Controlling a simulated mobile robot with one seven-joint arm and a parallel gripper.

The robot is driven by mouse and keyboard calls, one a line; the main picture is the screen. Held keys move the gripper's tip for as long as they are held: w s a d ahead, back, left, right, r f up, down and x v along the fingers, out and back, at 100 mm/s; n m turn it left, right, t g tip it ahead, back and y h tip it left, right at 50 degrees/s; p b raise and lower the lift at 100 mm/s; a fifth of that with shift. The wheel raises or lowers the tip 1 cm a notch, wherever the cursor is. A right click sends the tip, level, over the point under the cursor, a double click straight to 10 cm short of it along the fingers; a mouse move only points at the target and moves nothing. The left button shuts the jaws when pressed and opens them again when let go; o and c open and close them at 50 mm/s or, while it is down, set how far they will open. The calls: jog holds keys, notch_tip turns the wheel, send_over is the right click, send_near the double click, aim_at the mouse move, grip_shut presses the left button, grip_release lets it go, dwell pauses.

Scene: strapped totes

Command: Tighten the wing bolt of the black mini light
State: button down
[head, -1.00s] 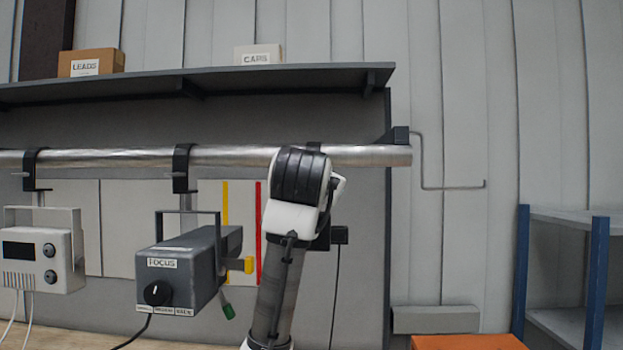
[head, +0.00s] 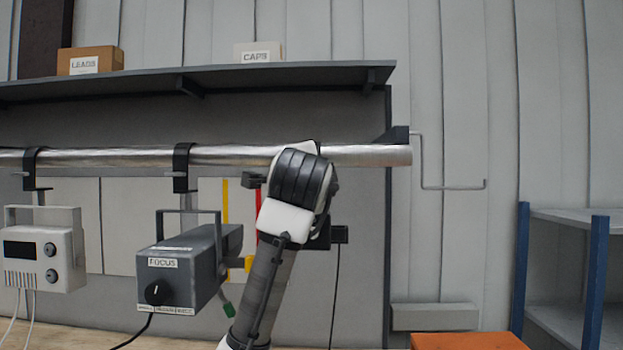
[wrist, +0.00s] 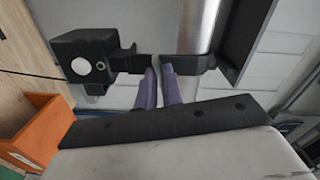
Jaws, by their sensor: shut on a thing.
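The black mini light (wrist: 82,60) is a small dark box with a pale round spot, at the upper left in the wrist view. In the head view part of it (head: 340,235) shows just right of my arm, with a thin cable hanging down. Its black clamp (wrist: 192,63) sits across the silver pipe (wrist: 203,28). My gripper (wrist: 159,70) has purple fingers close together at the clamp, shut on what I take to be the wing bolt, which the fingertips hide. In the head view my arm covers the clamp and fingers.
A grey FOCUS light (head: 185,265) and a white two-knob unit (head: 45,255) hang from the pipe to the left. A dark shelf (head: 200,80) runs above. An orange bin (head: 468,342) stands at lower right.

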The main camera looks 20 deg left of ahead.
jog(key=shift+m, duration=0.7)
jog(key=c, duration=1.6)
grip_release()
jog(key=shift+s, duration=0.1)
jog(key=shift+b+v, duration=2.8)
jog(key=shift+v, duration=4.05)
jog(key=shift+d+f, duration=0.1)
